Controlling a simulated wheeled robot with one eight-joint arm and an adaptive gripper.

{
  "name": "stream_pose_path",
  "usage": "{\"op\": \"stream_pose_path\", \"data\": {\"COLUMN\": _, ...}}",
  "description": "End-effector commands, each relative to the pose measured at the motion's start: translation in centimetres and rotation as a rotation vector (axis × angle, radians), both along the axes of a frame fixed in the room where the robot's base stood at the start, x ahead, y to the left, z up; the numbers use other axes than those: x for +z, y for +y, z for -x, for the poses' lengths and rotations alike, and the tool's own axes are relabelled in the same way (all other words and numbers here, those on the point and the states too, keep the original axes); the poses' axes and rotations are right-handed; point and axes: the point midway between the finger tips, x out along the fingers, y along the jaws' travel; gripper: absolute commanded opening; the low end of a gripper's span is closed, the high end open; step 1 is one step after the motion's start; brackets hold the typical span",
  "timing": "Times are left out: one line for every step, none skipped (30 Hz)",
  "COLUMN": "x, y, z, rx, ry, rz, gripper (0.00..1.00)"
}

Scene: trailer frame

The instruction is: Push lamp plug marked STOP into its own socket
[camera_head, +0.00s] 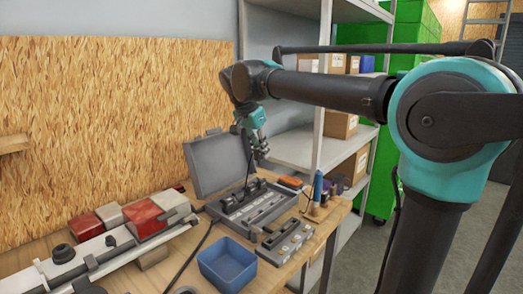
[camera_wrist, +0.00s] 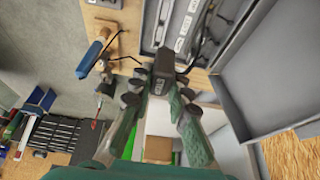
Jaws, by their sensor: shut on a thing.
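My gripper (camera_head: 257,148) hangs over the open grey case on the workbench. In the wrist view its two fingers (camera_wrist: 158,98) are shut on a dark plug (camera_wrist: 161,76) with small pale lettering, too blurred to read surely. The plug is in front of a grey strip with pale labels (camera_wrist: 182,40) inside the case. In the head view the case (camera_head: 268,213) holds labelled strips and dark parts. A second grey socket block (camera_head: 286,243) lies in front of it. I cannot tell which socket is marked STOP, nor whether the plug touches any.
The case lid (camera_head: 214,162) stands open behind; it fills the right of the wrist view (camera_wrist: 275,85). A blue bin (camera_head: 227,264) stands in front. A red and white lamp bar (camera_head: 148,222) lies left. A blue-handled tool (camera_head: 317,186) stands right, near the bench edge. Shelves stand behind.

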Motion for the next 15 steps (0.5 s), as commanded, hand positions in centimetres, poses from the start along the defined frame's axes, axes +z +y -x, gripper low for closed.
{"op": "stream_pose_path", "data": {"x": -0.4, "y": 0.3, "z": -0.2, "rx": 0.001, "ry": 0.000, "rz": 0.000, "gripper": 0.05}}
{"op": "stream_pose_path", "data": {"x": -0.7, "y": 0.5, "z": -0.4, "rx": 0.001, "ry": 0.000, "rz": 0.000, "gripper": 0.05}}
{"op": "stream_pose_path", "data": {"x": -1.0, "y": 0.7, "z": -0.6, "rx": 0.001, "ry": 0.000, "rz": 0.000, "gripper": 0.05}}
{"op": "stream_pose_path", "data": {"x": -1.3, "y": 0.9, "z": -0.7, "rx": 0.001, "ry": 0.000, "rz": 0.000, "gripper": 0.05}}
{"op": "stream_pose_path", "data": {"x": -1.5, "y": 1.1, "z": -0.8, "rx": 0.001, "ry": 0.000, "rz": 0.000, "gripper": 0.05}}
{"op": "stream_pose_path", "data": {"x": -1.9, "y": 1.3, "z": -1.0, "rx": 0.001, "ry": 0.000, "rz": 0.000, "gripper": 0.05}}
{"op": "stream_pose_path", "data": {"x": -2.1, "y": 1.4, "z": -1.1, "rx": 0.001, "ry": 0.000, "rz": 0.000, "gripper": 0.05}}
{"op": "stream_pose_path", "data": {"x": -2.4, "y": 1.6, "z": -1.2, "rx": 0.000, "ry": -0.001, "rz": -0.001, "gripper": 0.05}}
{"op": "stream_pose_path", "data": {"x": -2.7, "y": 1.8, "z": -1.4, "rx": 0.000, "ry": -0.001, "rz": -0.001, "gripper": 0.05}}
{"op": "stream_pose_path", "data": {"x": -3.0, "y": 2.0, "z": -1.5, "rx": 0.000, "ry": -0.001, "rz": -0.001, "gripper": 0.05}}
{"op": "stream_pose_path", "data": {"x": -3.2, "y": 2.2, "z": -1.6, "rx": 0.000, "ry": -0.001, "rz": -0.001, "gripper": 0.05}}
{"op": "stream_pose_path", "data": {"x": -3.6, "y": 2.4, "z": -1.8, "rx": 0.000, "ry": 0.000, "rz": 0.000, "gripper": 0.05}}
{"op": "stream_pose_path", "data": {"x": -3.8, "y": 2.5, "z": -1.9, "rx": 0.000, "ry": 0.000, "rz": 0.000, "gripper": 0.05}}
{"op": "stream_pose_path", "data": {"x": -4.1, "y": 2.7, "z": -2.1, "rx": 0.000, "ry": 0.000, "rz": 0.000, "gripper": 0.05}}
{"op": "stream_pose_path", "data": {"x": -4.4, "y": 2.9, "z": -2.3, "rx": 0.000, "ry": 0.000, "rz": 0.000, "gripper": 0.05}}
